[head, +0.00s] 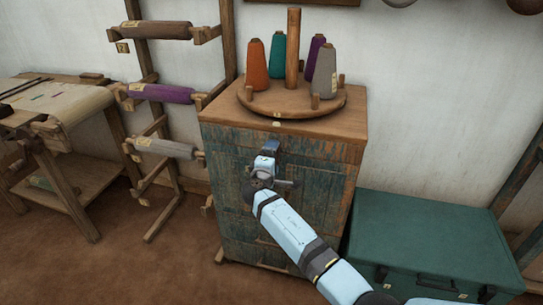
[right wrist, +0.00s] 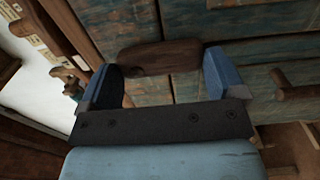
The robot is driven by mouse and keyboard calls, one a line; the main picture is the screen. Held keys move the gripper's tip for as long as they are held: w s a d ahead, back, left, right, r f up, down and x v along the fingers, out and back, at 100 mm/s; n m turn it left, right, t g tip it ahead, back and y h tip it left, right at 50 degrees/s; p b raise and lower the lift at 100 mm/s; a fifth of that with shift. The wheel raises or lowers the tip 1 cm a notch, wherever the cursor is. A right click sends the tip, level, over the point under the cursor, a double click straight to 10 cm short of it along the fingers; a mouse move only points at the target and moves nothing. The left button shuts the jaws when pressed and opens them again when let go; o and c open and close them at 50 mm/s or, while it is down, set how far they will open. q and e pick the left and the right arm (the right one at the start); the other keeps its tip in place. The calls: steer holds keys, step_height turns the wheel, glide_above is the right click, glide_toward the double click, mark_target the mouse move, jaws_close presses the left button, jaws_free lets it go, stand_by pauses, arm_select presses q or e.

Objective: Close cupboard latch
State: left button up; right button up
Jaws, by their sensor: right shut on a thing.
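The cupboard (head: 232,215) is a worn blue-green wooden cabinet with a brown top, in the middle of the head view. My right gripper (head: 270,148) is at its upper front and hides the latch there. In the right wrist view, the latch (right wrist: 160,57) is a dark brown wooden bar lying across the cupboard's planks (right wrist: 185,88). The two blue fingers of my right gripper (right wrist: 162,68) are at the two ends of the bar, shut on it. My left gripper is not in view.
A round wooden stand (head: 290,98) with several thread cones sits on the cupboard. A green chest (head: 425,235) stands close on the right. A rack with wrapped rollers (head: 160,92) and a loom table (head: 75,105) are on the left. A wooden handle (right wrist: 295,91) projects beside the gripper.

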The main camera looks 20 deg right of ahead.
steer(key=shift+d, duration=0.1)
stand_by(0.3)
steer(key=o, duration=0.6)
steer(key=shift+o, duration=0.2)
steer(key=shift+s, duration=0.1)
